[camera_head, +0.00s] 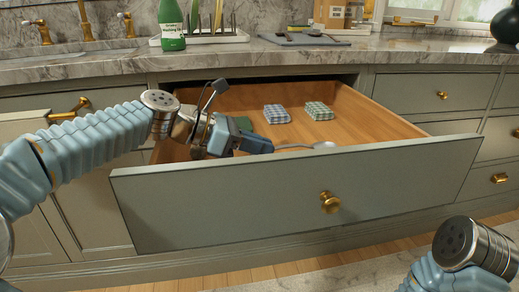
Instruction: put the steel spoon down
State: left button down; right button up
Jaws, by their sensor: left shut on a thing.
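The steel spoon (310,146) shows as a thin grey handle and a pale rounded end. It reaches right from the tip of my left gripper (262,145), near the inner side of the drawer front. My left gripper is inside the outline of the open drawer (330,196), shut on the spoon. The gripper hides the spoon's other end. I cannot tell whether the spoon touches the drawer floor. My right gripper is out of view; only part of my right arm shows at the lower right.
The drawer's right side is bare. On the marble counter (240,62) behind stand a green bottle (172,28) and a white rack (205,39).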

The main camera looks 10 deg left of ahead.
pick_arm(q)
jog(key=shift+r, duration=0.1)
jog(key=shift+f, duration=0.6)
jog(key=c, duration=1.2)
grip_release()
jog(key=shift+f, duration=0.15)
jog(key=v, duration=0.2)
jog(key=r+p+v, duration=0.1)
jog(key=v, duration=0.4)
jog(key=shift+d+r, duration=0.15)
jog(key=shift+r, duration=0.1)
jog(key=shift+a+r, duration=0.1)
jog(key=shift+a, duration=0.25)
